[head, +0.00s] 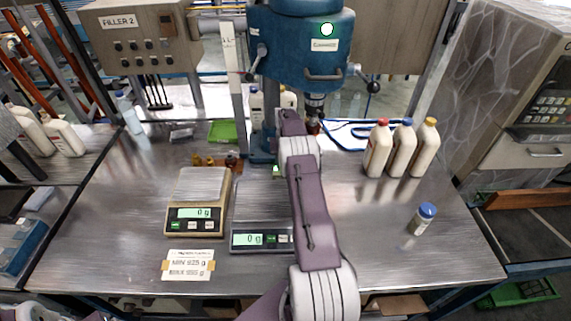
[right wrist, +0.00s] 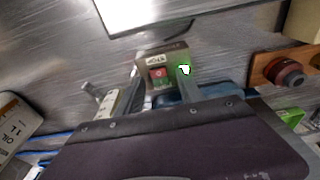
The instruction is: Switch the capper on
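The capper (head: 300,60) is the blue machine at the back middle of the bench. A round lamp (head: 327,29) on its head shows bright white with a green rim. Its switch box (right wrist: 162,58) has a red button (right wrist: 158,72) by a STOP label and a green button (right wrist: 184,69), glowing brightly. My right gripper (right wrist: 163,83) is at the box, its fingers apart, the right-hand fingertip close to the green button; contact cannot be told. In the head view my right arm hides most of the box and gripper. My left gripper is out of view.
Two scales (head: 197,205) (head: 262,240) stand on the bench in front of the capper, the right one partly behind my arm. Several white bottles (head: 402,148) stand at the right. Bench between is clear.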

